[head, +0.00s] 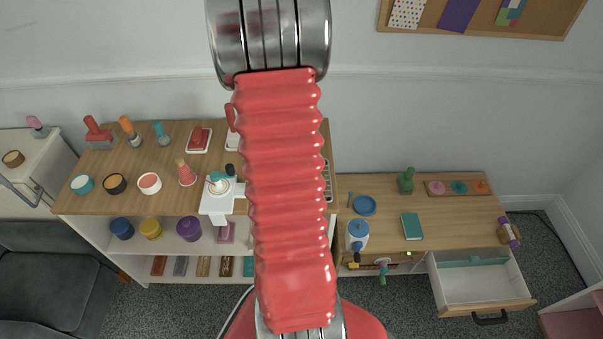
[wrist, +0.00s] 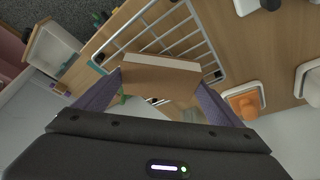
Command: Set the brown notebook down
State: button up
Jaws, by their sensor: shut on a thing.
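The brown notebook (wrist: 160,82) is between the two purple-grey fingers of my gripper (wrist: 160,78) in the wrist view. Its pale page edge faces up the picture. The gripper is shut on it. A white wire rack (wrist: 150,27) lies on the wooden top behind the notebook in this view; I cannot tell whether the notebook touches it. In the head view my red arm hides the gripper and the notebook, and only a strip of the rack (head: 327,182) shows.
The wooden counter (head: 110,195) holds bowls, brushes and small trays left of my arm. The lower wooden desk (head: 462,215) at right has a teal book (head: 412,226), a blue plate (head: 365,205) and an open drawer (head: 480,283). An orange item (wrist: 243,102) sits near the rack.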

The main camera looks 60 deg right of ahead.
notch_tip(320, 180, up, 9)
jog(key=shift+r, duration=0.2)
dwell(0.3)
jog(key=shift+s, duration=0.15)
dwell(0.4)
